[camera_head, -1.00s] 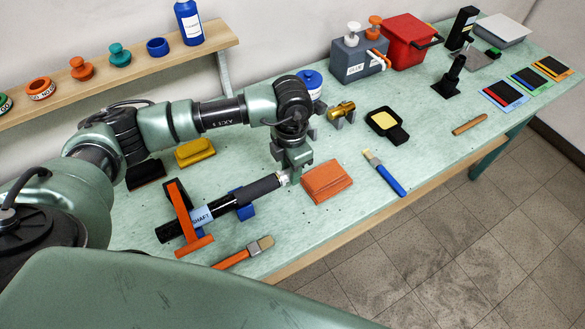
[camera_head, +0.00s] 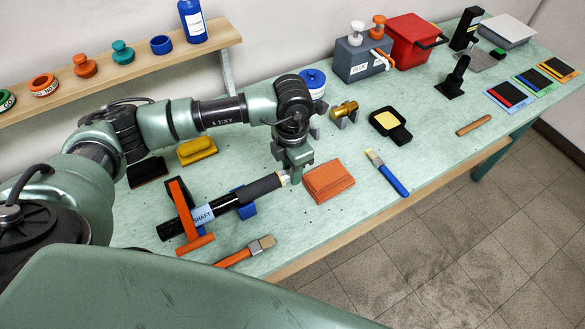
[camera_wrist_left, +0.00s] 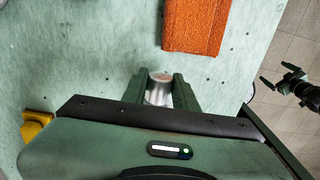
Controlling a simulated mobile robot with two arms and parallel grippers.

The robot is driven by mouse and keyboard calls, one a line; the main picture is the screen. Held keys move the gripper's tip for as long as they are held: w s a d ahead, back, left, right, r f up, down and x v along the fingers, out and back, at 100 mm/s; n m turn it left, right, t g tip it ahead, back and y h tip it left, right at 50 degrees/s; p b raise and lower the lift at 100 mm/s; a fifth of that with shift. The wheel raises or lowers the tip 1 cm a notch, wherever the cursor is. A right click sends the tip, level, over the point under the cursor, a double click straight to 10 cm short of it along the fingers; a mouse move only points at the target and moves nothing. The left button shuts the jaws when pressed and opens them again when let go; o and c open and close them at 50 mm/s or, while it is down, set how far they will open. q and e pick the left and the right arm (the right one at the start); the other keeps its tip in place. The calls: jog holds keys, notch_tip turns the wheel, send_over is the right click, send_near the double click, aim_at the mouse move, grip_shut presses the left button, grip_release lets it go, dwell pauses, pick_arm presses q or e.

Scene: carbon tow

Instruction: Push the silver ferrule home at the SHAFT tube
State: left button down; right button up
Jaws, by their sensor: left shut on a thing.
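The black SHAFT tube (camera_head: 222,208) lies in an orange cradle (camera_head: 186,214) and a blue cradle (camera_head: 246,205), its grip end pointing right. The silver ferrule (camera_head: 285,178) is at that right end; whether a gap remains there cannot be told. My left gripper (camera_head: 291,176) is at this end, pointing down and shut on the ferrule. In the left wrist view the ferrule (camera_wrist_left: 158,91) sits between its two fingers (camera_wrist_left: 160,82), and the tube is hidden. My right gripper (camera_wrist_left: 277,75) appears far right in that view, over the floor, its fingers apart and empty.
An orange-brown sponge block (camera_head: 328,181) lies just right of my left gripper. A brush (camera_head: 247,251) lies in front of the tube and a blue-handled brush (camera_head: 386,173) further right. A brass piece (camera_head: 343,112) stands behind. The bench's right front is mostly clear.

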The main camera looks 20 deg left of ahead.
pick_arm(q)
jog(key=shift+s+a+f, duration=0.1)
jog(key=shift+s, duration=0.05)
jog(key=c, duration=1)
grip_release()
jog(key=shift+s+a, duration=0.1)
jog(key=shift+r+b, duration=0.3)
jog(key=shift+r, duration=0.1)
notch_tip(320, 180, up, 7)
jog(key=shift+r+b, duration=0.1)
jog(key=shift+b, duration=0.85)
